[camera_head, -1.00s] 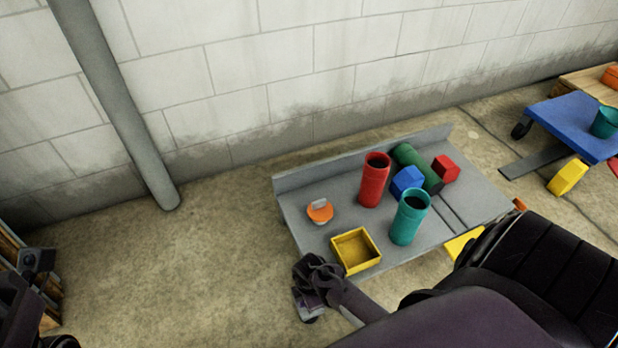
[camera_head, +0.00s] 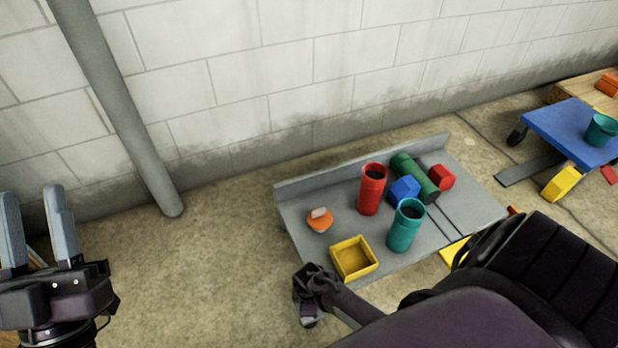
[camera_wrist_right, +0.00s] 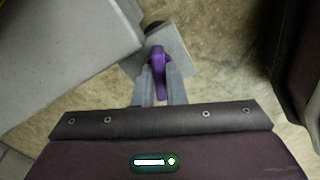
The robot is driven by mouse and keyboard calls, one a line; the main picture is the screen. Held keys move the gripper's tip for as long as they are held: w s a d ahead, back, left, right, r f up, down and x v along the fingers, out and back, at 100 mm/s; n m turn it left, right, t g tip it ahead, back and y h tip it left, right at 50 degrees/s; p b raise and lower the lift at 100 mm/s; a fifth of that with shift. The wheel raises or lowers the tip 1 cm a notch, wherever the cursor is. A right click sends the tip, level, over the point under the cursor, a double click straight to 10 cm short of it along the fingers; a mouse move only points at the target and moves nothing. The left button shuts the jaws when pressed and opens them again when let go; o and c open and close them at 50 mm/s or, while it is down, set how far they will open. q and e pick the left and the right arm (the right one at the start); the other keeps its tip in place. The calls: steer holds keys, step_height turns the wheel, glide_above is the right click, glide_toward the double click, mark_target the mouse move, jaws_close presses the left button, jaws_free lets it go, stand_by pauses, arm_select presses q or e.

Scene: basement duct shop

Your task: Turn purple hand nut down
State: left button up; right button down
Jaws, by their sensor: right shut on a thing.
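The purple hand nut (camera_wrist_right: 159,60) shows in the right wrist view, in front of a grey plate (camera_wrist_right: 180,50). My right gripper (camera_wrist_right: 158,78) is shut on it, with one finger at each side. How far down the nut sits cannot be told. In the head view I cannot make out the nut or the right fingertips. My left gripper (camera_head: 33,200) is at the left edge of the head view, its two grey fingers pointing up, open and empty.
A grey platform (camera_head: 335,220) holds a yellow tray (camera_head: 353,273), a red cup (camera_head: 371,190), a teal cup (camera_head: 404,228), several blocks and an orange piece (camera_head: 319,221). A blue cart (camera_head: 565,128) stands at right. Floor left of the platform is clear.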

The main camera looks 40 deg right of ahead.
steer(key=shift+r+m+p, duration=0.15)
steer(key=shift+m+p, duration=0.5)
steer(key=shift+m, duration=0.35)
arm_select(q)
step_height(320, 180, down, 19)
steer(key=w+d+g+y+p, duration=0.15)
steer(key=g+y, duration=0.25)
steer(key=g, duration=0.6)
arm_select(e)
steer(key=shift+m, duration=1.1)
steer(key=m, duration=0.2)
steer(key=shift+m+p, duration=0.4)
steer(key=m+p, duration=0.1)
steer(key=m, duration=0.3)
steer(key=shift+m, duration=0.6)
arm_select(q)
steer(key=s+a+f+g+y, duration=0.1)
steer(key=s+f+g+y, duration=0.2)
steer(key=s+f+g, duration=0.6)
step_height(320, 180, down, 6)
steer(key=shift+s+a+r, duration=0.1)
steer(key=shift+s+a, duration=0.3)
steer(key=shift+s, duration=0.15)
arm_select(e)
steer(key=shift+m, duration=0.6)
